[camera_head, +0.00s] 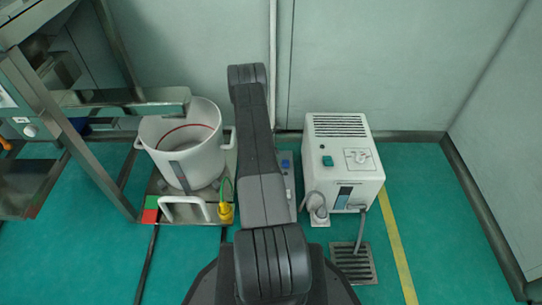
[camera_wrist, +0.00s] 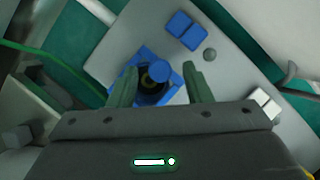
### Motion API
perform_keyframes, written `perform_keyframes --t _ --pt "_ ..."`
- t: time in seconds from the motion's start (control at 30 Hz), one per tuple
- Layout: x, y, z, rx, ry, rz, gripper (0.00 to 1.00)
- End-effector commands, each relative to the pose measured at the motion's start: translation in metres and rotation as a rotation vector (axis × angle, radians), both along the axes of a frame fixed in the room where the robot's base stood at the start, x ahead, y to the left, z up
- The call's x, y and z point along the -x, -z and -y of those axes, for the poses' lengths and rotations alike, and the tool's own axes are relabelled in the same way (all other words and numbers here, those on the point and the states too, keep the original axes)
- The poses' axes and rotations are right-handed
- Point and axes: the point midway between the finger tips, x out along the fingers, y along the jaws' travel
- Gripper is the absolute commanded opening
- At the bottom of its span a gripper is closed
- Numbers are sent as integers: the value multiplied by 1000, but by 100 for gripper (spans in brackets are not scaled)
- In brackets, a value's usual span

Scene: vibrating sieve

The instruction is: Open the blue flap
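In the wrist view, a blue square fitting (camera_wrist: 172,88) sits on a light grey panel between my fingers. A dark round part with a yellowish ring shows in it, with a small blue rounded piece (camera_wrist: 160,70) over it. I cannot tell for sure whether this piece is the flap, or whether it is open or shut. Two blue square pieces (camera_wrist: 187,31) lie farther up the panel. My gripper (camera_wrist: 160,78) is open, its green-grey fingers on either side of the blue fitting, with no clear contact. In the head view my arm hides the gripper and the fitting.
In the head view, a white bucket (camera_head: 190,160) stands left of my arm on a low metal base. A white machine box (camera_head: 340,165) stands right, with a grey plug (camera_head: 317,208) beside it. A floor grate (camera_head: 352,263) lies in front. Green floor is free at right.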

Motion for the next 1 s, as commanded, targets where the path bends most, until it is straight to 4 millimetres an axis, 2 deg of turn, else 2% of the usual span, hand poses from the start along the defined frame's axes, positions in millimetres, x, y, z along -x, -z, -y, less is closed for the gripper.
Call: perform_keyframes --t 0.03,0.2,0.23,1.0 --pt "0 0 0 0 0 0 37" --pt "0 0 0 0 0 0 4" --pt "0 0 0 0 0 0 0" --pt "0 -8 -9 -1 -2 1 0"
